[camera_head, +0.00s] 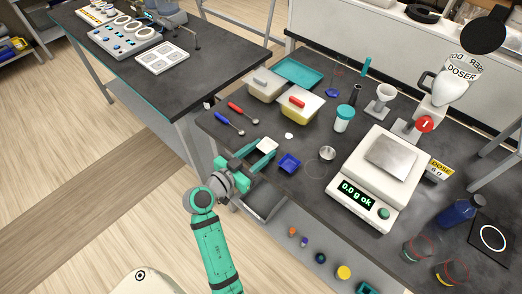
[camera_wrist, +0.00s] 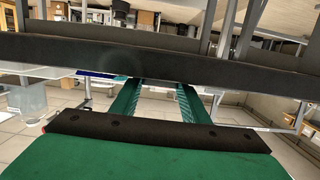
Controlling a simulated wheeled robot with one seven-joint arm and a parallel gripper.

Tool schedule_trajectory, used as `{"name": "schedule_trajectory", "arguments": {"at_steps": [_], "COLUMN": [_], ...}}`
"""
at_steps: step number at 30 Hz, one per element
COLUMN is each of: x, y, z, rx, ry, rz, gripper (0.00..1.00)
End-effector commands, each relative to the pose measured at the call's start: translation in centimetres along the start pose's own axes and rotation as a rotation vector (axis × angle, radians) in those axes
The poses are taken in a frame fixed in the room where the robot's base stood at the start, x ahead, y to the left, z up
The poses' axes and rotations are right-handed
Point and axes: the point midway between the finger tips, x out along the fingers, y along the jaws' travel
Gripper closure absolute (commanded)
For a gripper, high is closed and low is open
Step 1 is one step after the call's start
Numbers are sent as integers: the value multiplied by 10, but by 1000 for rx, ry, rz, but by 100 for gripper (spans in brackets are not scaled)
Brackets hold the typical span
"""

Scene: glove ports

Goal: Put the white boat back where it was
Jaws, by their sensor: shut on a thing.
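The white boat (camera_head: 267,144) is a small, shallow square dish at the front left edge of the dark bench. My gripper (camera_head: 259,156) reaches it from the front left and is shut on it. In the wrist view my two green fingers (camera_wrist: 157,98) point away from the camera, and I cannot make out the boat between them. A blue boat (camera_head: 289,163) sits on the bench just right of the gripper. Whether the white boat touches the bench is not clear.
A scale (camera_head: 376,178) reading 0.0 g stands to the right. Lidded tubs (camera_head: 264,85) and two scoops (camera_head: 244,113) lie behind. The bench edge (camera_wrist: 150,48) crosses the wrist view.

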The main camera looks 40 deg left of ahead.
Motion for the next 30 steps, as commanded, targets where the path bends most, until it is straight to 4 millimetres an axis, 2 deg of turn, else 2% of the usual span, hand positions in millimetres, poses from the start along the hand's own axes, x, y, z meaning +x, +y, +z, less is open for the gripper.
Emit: {"name": "schedule_trajectory", "arguments": {"at_steps": [16, 17, 18, 19, 30], "x": [2, 2, 2, 2, 3], "y": [0, 0, 0, 1, 3], "z": [17, 18, 18, 18, 18], "rx": [-4, -5, -6, -6, -6], "ry": [-10, -11, -11, -12, -13], "rz": [0, 0, 0, 1, 6], "gripper": [79, 54, 44, 40, 40]}}
